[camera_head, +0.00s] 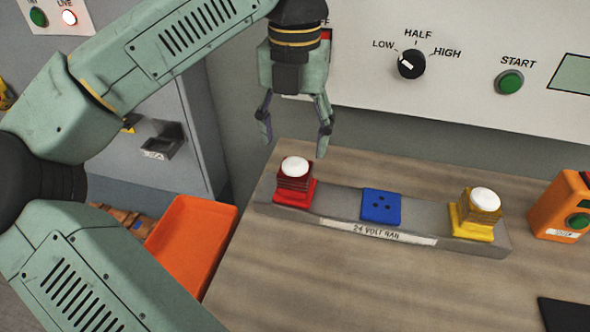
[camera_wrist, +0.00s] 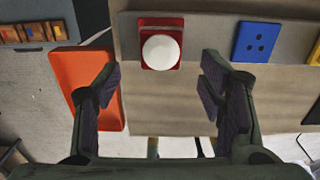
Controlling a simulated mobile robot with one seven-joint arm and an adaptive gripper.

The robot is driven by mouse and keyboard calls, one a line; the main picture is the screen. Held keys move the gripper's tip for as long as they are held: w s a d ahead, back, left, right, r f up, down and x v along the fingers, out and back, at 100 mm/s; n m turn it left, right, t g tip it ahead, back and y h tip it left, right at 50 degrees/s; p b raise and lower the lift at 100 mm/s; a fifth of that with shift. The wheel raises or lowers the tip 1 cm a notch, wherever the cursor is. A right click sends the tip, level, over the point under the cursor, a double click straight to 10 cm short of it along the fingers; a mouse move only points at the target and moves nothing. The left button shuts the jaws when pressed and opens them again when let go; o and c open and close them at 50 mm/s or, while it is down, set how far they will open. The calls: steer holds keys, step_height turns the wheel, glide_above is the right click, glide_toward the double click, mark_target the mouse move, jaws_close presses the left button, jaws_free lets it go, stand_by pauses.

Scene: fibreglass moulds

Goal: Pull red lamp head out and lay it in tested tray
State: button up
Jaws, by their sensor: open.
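The red lamp head (camera_head: 296,173) has a white domed top and stands upright in the red socket at the left end of the grey 24 volt bar (camera_head: 335,217). In the wrist view the lamp head (camera_wrist: 160,51) shows from above, ahead of and between the fingers. My gripper (camera_head: 294,125) is open and empty, pointing down above and behind the lamp head, apart from it. It also shows in the wrist view (camera_wrist: 155,95). An orange tray (camera_head: 188,245) sits left of the bench top, partly hidden by my arm; it looks empty, and no label on it is readable.
A blue socket (camera_head: 380,206) with holes is in the bar's middle. A yellow lamp head (camera_head: 482,203) stands at its right end. An orange box with a green button (camera_head: 562,208) is at the right. A control panel (camera_head: 470,75) rises behind.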

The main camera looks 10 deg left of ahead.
mark_target(295, 162)
steer(key=shift+f, duration=0.15)
step_height(295, 162, down, 8)
steer(key=b, duration=0.6)
steer(key=shift+w+d, duration=0.15)
steer(key=shift+f+b, duration=0.45)
steer(key=shift+c, duration=0.3)
stand_by(0.5)
jaws_close()
steer(key=shift+r, duration=0.1)
stand_by(0.6)
steer(key=shift+r, duration=0.1)
steer(key=shift+r+p, duration=2)
steer(key=shift+r, duration=0.9)
